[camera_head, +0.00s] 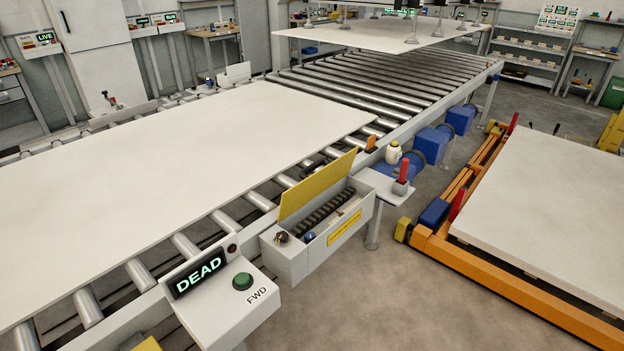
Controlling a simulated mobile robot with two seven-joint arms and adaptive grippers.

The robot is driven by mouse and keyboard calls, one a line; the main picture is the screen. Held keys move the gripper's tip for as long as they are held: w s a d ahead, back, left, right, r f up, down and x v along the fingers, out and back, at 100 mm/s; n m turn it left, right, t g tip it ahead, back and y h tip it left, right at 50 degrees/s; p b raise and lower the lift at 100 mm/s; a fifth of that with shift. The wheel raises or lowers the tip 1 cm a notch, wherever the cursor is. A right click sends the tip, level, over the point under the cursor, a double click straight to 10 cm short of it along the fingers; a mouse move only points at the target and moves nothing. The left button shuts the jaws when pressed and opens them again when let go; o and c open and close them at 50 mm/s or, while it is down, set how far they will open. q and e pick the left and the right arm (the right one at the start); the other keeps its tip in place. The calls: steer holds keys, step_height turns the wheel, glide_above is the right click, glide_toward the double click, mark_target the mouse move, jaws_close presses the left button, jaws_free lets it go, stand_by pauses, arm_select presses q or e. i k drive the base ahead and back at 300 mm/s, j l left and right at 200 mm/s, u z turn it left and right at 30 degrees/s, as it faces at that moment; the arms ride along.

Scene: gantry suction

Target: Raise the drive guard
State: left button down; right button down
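The drive guard (318,185) is a yellow panel on the grey drive box (287,262) at the conveyor's near side. It stands up, tilted, along the box's back edge. The box is open at the top and shows a dark ribbed chain or screw (322,215) inside. A dark round knob (283,237) and a small blue part (309,236) show at its left end. A yellow label (345,227) is on its front. Neither of my grippers is in view.
A control box with a "DEAD" display (198,274) and a green FWD button (242,281) stands at front left. A small shelf (385,187) holds a red-handled switch (403,172) and a bottle. A large pale board (170,170) lies on the rollers. Floor at front right is clear.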

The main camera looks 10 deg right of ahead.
mark_target(299, 195)
steer(key=l+u, duration=0.7)
steer(key=u, duration=0.15)
steer(key=l, duration=0.4)
steer(key=l+z, duration=0.1)
steer(key=z, duration=0.3)
steer(key=i+l+z, duration=0.1)
steer(key=z, duration=0.3)
steer(key=i+l+z, duration=0.1)
steer(key=z, duration=0.3)
